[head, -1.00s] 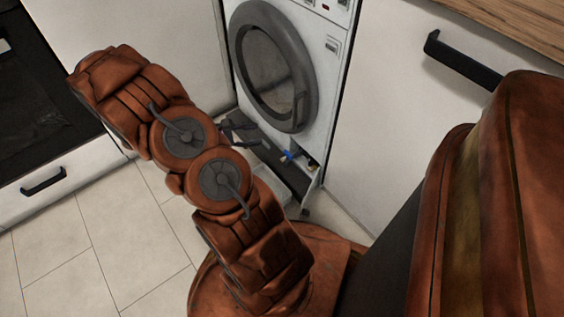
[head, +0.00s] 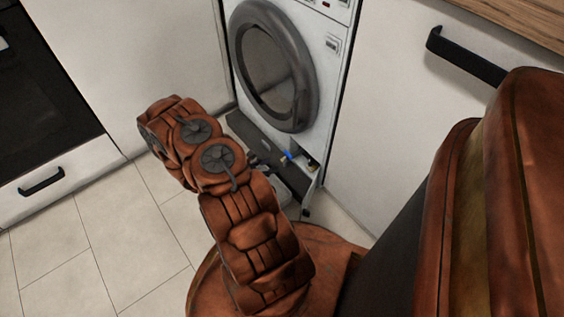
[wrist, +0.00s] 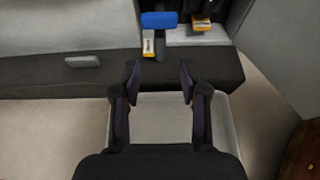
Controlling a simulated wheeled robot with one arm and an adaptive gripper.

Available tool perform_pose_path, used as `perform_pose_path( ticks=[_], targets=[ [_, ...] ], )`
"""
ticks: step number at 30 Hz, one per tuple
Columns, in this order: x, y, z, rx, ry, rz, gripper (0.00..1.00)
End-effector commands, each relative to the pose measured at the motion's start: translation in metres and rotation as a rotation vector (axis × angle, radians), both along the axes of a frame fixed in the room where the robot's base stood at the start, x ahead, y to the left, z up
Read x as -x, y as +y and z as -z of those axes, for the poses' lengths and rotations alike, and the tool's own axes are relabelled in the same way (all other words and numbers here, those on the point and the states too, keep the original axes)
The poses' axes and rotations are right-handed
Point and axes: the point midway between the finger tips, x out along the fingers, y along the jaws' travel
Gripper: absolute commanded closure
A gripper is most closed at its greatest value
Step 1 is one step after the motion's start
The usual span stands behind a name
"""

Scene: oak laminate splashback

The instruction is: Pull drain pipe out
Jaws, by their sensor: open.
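The washing machine (head: 330,75) has its bottom service opening uncovered. In the wrist view, a blue piece (wrist: 159,20) sits in that opening with a thin dark stem below it, probably the drain pipe; which part is the pipe itself is unclear. It also shows as a small blue spot in the head view (head: 287,154). An orange-and-white piece is beside the stem, and a dark knob-like part with a similar label (wrist: 201,24) is to the right. My gripper (wrist: 158,82) is open and empty, short of the blue piece and roughly in line with it.
A dark plinth strip (wrist: 40,78) runs below the opening. A pale shallow tray (wrist: 218,125) lies on the floor under my gripper. A cabinet (head: 390,120) stands close on the right, and an oven (head: 40,95) is at left. Tiled floor (head: 130,240) at left is clear.

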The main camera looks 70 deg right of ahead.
Motion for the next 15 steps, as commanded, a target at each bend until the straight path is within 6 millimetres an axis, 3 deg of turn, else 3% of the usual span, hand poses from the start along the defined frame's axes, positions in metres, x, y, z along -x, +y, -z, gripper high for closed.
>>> perform_pose_path(
  ticks=[15],
  targets=[
    [0.031, -0.052, 0.026, 0.003, 0.0, 0.004, 0.56]
  ],
)
